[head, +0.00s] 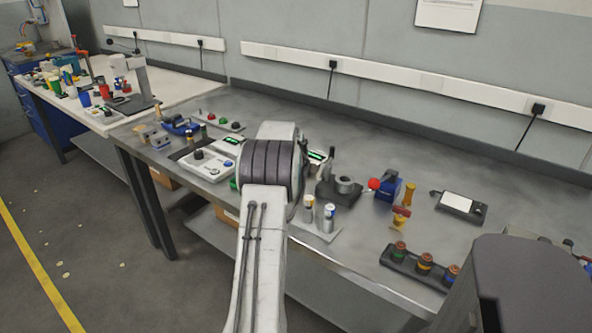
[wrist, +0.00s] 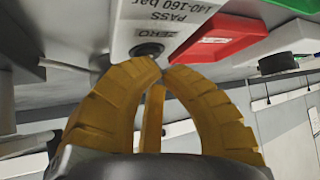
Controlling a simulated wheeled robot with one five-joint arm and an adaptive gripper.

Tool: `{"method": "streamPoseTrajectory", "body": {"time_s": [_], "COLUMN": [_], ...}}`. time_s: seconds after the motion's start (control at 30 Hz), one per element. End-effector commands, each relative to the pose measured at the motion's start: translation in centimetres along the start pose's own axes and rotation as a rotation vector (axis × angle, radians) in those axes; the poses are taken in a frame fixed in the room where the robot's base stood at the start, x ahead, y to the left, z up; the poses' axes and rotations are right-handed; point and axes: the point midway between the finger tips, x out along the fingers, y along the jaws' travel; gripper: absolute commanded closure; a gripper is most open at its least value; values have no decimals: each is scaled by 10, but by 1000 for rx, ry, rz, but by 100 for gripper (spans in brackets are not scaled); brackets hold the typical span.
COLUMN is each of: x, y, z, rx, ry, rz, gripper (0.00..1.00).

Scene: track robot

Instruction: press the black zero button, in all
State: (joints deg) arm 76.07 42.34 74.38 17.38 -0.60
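The black zero button (wrist: 147,50) shows in the wrist view, on a pale panel (wrist: 150,12) just beside the printed word ZERO. The panel also carries the words PASS and 140-160 bar. In the head view my arm hides the gripper, and I cannot make out the zero button there.
A red tray (wrist: 212,42) lies right beside the panel in the wrist view, with a black round piece (wrist: 285,62) farther right. In the head view, a grey box with a dark knob (head: 207,164) stands left of my arm, and small cans (head: 328,212) stand right of it.

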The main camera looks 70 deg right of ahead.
Motion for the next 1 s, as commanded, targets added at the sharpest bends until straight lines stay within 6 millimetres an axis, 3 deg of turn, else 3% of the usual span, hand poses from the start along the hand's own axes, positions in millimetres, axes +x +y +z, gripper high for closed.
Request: {"method": "streamPoseTrajectory", "body": {"time_s": [1.0], "x": [-12], "y": [0], "z": [-12], "rx": [0], "ry": [-1], "rz": [0], "gripper": [100]}}
